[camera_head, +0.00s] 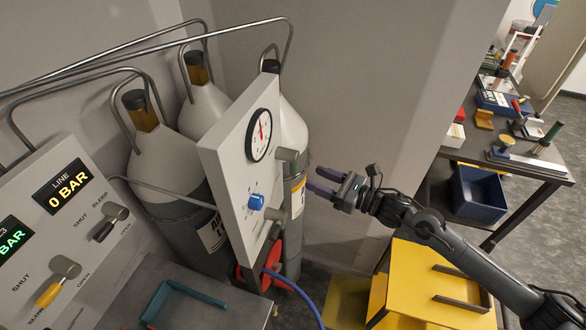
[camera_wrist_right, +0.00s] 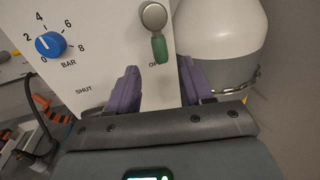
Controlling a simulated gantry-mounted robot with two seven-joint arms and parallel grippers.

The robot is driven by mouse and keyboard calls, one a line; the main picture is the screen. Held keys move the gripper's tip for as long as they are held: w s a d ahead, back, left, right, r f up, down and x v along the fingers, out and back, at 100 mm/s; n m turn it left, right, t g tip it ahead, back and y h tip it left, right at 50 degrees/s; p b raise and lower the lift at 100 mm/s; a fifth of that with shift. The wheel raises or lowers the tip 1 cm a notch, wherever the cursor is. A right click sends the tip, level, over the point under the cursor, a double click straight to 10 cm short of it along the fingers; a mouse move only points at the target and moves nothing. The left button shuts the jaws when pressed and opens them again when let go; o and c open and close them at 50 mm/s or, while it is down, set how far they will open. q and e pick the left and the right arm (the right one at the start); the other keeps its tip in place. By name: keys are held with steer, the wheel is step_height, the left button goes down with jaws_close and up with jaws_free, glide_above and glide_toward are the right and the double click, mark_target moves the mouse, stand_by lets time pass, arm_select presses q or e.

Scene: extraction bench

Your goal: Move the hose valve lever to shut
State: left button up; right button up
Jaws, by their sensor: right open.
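The hose valve lever (camera_wrist_right: 159,48) has a green grip and a round grey hub, on the white panel in the right wrist view. Its grip hangs down over the partly hidden OPEN label; the SHUT label is to the left. In the head view its grey hub (camera_head: 288,155) shows at the panel's right edge. My right gripper (camera_head: 321,181) is open and empty, to the right of the panel. In the right wrist view its purple fingertips (camera_wrist_right: 158,70) lie either side of the grip's lower end, apparently apart from it. My left gripper is not in view.
The panel (camera_head: 226,165) carries a gauge (camera_head: 262,135) and a blue knob (camera_head: 256,201). Gas cylinders (camera_head: 205,105) stand behind it. A blue hose (camera_head: 300,288) runs below. Another valve panel (camera_head: 65,225) is at left, a yellow stand (camera_head: 415,280) at lower right.

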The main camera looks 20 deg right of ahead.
mark_target(297, 171)
steer(key=p+x, duration=0.1)
steer(key=x, duration=0.7)
steer(key=shift+w+a, duration=0.15)
steer(key=shift+w, duration=0.05)
steer(key=shift+c, duration=0.5)
steer(key=c, duration=0.8)
